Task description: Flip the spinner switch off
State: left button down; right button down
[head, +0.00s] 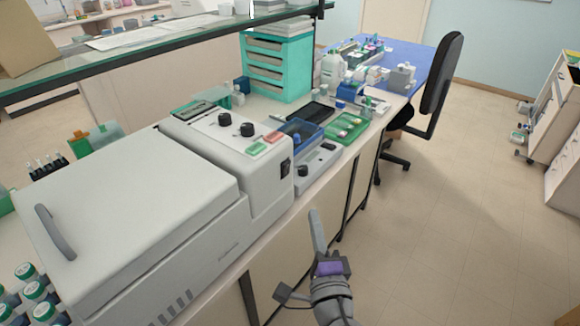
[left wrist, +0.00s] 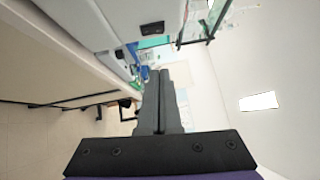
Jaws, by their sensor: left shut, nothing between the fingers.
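The spinner (head: 150,210) is a large white machine with a closed lid and a grey handle, on the bench in the head view. Its black switch (head: 285,168) sits on the right end face, below two black knobs. It also shows in the left wrist view as a small black rocker (left wrist: 152,28) near the top. I cannot tell which way it is tipped. My left gripper (head: 314,214) is shut and empty, in front of the bench, below and right of the switch and apart from it. Its closed fingers fill the middle of the left wrist view (left wrist: 167,76). My right gripper is not in view.
A small grey device (head: 318,165) stands right of the spinner, with a blue tray (head: 301,133) and green tray (head: 347,128) behind. A teal drawer unit (head: 279,66) stands farther back. A glass shelf (head: 180,47) overhangs the bench.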

pick_arm(q)
send_near(289, 165)
jog(key=w, duration=0.5)
jog(key=shift+w+a+r, duration=0.2)
jog(key=shift+w+a, duration=0.2)
jog(key=shift+w, duration=0.05)
dwell(0.4)
jog(key=shift+w+a+r+p, duration=0.2)
jog(key=shift+a+r+p, duration=0.1)
jog(key=shift+p, duration=0.3)
jog(key=shift+d+f, duration=0.1)
jog(key=shift+f, duration=0.05)
jog(key=shift+s, duration=0.1)
